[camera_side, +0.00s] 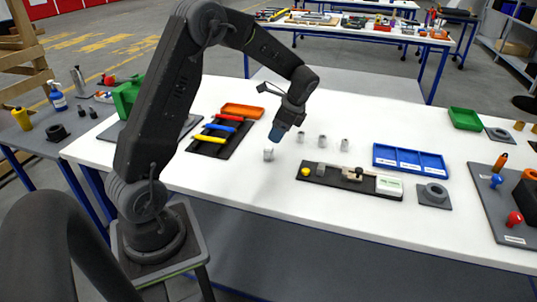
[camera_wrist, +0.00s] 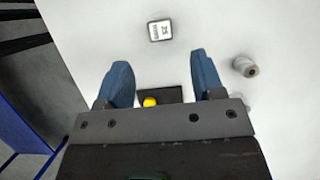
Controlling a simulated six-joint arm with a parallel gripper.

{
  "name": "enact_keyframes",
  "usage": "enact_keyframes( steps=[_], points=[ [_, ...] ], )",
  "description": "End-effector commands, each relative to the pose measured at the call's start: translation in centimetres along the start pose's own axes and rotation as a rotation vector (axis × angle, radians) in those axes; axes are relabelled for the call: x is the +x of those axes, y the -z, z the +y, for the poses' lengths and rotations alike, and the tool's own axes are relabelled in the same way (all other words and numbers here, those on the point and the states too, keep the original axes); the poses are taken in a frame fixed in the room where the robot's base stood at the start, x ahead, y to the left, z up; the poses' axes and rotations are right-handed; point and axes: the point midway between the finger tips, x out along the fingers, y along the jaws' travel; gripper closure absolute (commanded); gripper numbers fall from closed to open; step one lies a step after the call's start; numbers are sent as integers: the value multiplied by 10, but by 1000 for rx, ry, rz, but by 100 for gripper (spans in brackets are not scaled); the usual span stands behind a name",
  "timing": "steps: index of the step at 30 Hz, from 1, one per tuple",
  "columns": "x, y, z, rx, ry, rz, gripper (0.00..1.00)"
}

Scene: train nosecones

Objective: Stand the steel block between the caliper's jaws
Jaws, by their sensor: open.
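The steel block (camera_side: 268,155) stands on the white table just below and left of my gripper (camera_side: 277,134). In the wrist view its square, marked top (camera_wrist: 159,30) lies beyond the fingertips, roughly centred between them. My gripper's blue fingers (camera_wrist: 160,62) are apart with nothing between them, and the gripper is above the table. The caliper (camera_side: 350,174) lies on a black board (camera_side: 333,184) to the right, with a yellow knob (camera_side: 306,171) at the board's left end. The knob also shows between the fingers in the wrist view (camera_wrist: 150,102). The exact jaw gap is too small to tell.
Several small grey cylinders, one here (camera_side: 322,141), stand behind the board; a grey cylinder (camera_wrist: 245,67) shows in the wrist view. A blue compartment tray (camera_side: 410,160) and a grey ring on a plate (camera_side: 434,194) are right. A rack of coloured-handled tools (camera_side: 217,137) is left.

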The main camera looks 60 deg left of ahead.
Motion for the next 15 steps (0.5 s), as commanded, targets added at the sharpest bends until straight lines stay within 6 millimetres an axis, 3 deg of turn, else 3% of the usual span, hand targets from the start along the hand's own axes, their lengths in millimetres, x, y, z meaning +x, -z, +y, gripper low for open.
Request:
enact_keyframes(
  steps=[4, 15],
  points=[
    [27, 0, 0, -1, -3, 0, 38],
    [61, 2, 0, -1, -4, 0, 38]
  ],
)
